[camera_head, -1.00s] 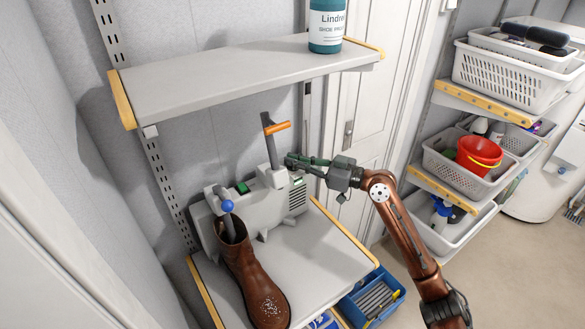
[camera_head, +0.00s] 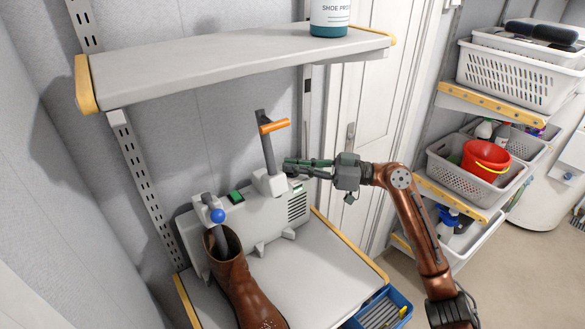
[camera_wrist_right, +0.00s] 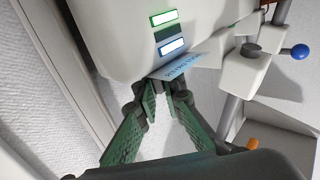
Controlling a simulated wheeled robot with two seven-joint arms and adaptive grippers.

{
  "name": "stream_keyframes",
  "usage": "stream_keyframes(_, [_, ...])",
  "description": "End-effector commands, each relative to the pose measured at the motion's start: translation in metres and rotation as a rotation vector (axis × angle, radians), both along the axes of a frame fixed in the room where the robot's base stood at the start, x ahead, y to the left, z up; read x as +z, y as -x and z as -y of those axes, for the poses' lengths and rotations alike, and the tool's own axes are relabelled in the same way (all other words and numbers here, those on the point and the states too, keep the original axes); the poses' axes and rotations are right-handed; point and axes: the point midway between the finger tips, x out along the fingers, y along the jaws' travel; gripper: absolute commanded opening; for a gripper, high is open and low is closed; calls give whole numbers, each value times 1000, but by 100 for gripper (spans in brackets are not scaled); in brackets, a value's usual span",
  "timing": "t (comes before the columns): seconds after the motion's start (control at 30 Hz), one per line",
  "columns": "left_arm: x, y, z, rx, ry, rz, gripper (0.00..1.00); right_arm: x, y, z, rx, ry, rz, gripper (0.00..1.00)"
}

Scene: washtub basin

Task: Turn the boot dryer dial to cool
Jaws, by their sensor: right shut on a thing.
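The boot dryer (camera_head: 262,222) is a pale grey box on the lower shelf, with a green switch (camera_head: 236,196) on top and vents at its right end. My right gripper (camera_head: 289,165) reaches in from the right to the top of that end. In the wrist view, the right gripper (camera_wrist_right: 163,84) has its green fingers against the dryer casing (camera_wrist_right: 115,40), tips slightly apart around something small. I take this to be the dial, but fingers and casing hide it. Two lit panels (camera_wrist_right: 168,32), one green-edged and one blue-edged, show beside the fingertips. My left gripper is out of view.
A brown boot (camera_head: 240,280) stands on the dryer's front tube with a blue knob (camera_head: 218,215). Another tube with an orange bar (camera_head: 273,126) rises close to my right gripper. An upper shelf (camera_head: 220,70) overhangs. Baskets (camera_head: 515,75) stand on racks at right.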

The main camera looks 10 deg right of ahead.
Motion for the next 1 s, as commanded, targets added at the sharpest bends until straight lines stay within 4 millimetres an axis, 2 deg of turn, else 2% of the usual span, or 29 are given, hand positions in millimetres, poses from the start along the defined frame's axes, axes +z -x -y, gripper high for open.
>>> stream_keyframes(0.57, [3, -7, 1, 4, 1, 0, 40, 0, 0, 0, 10, 0, 0, 0])
stream_keyframes(0.6, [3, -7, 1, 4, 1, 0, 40, 0, 0, 0, 10, 0, 0, 11])
stream_keyframes(0.8, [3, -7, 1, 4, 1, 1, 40, 0, 0, 0, 10, 0, 0, 25])
stream_keyframes(1.0, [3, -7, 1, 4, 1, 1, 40, 0, 0, 0, 10, 0, 0, 26])
